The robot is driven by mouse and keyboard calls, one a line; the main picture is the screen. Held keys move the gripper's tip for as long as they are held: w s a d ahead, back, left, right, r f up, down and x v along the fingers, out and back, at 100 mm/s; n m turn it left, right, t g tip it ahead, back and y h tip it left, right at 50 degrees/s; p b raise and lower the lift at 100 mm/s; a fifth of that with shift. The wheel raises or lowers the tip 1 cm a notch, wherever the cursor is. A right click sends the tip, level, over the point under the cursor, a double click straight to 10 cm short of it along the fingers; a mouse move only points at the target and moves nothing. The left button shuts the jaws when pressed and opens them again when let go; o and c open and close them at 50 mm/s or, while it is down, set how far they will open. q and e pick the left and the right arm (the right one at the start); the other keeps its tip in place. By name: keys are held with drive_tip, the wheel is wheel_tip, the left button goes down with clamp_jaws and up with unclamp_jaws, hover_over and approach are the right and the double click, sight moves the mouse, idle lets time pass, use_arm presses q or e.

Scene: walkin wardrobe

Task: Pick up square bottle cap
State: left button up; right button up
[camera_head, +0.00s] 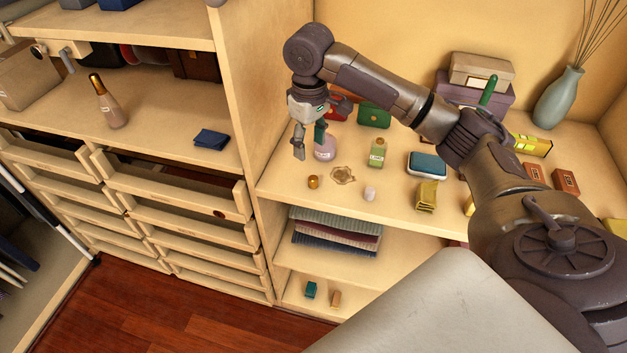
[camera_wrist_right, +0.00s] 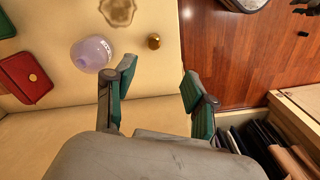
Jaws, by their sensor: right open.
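A small gold cap (camera_head: 313,182) sits on the shelf near its front edge, left of a gold ornate dish (camera_head: 342,174). It also shows in the right wrist view (camera_wrist_right: 154,42), beyond the gap between the fingers; it looks rounded, and I cannot tell if it is square. A small pale cap-like piece (camera_head: 369,193) stands farther right. My right gripper (camera_head: 309,144) is open and empty, above the shelf by a round lilac bottle (camera_head: 325,150). It shows from its own camera (camera_wrist_right: 158,78) with fingers apart, not touching the cap. My left gripper is out of view.
Red and green purses (camera_head: 374,116) lie behind the gripper. An upright divider (camera_head: 250,90) bounds the shelf on the left.

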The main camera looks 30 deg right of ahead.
drive_tip(key=d+r, duration=0.1)
drive_tip(key=p, duration=0.1)
hover_over(314, 177)
drive_tip(key=f, duration=0.8)
drive_tip(key=shift+a, duration=0.2)
drive_tip(key=shift+d+f+p, duration=0.1)
drive_tip(key=shift+f+p, duration=0.65)
drive_tip(key=shift+f, duration=1.9)
drive_tip(key=c, duration=0.9)
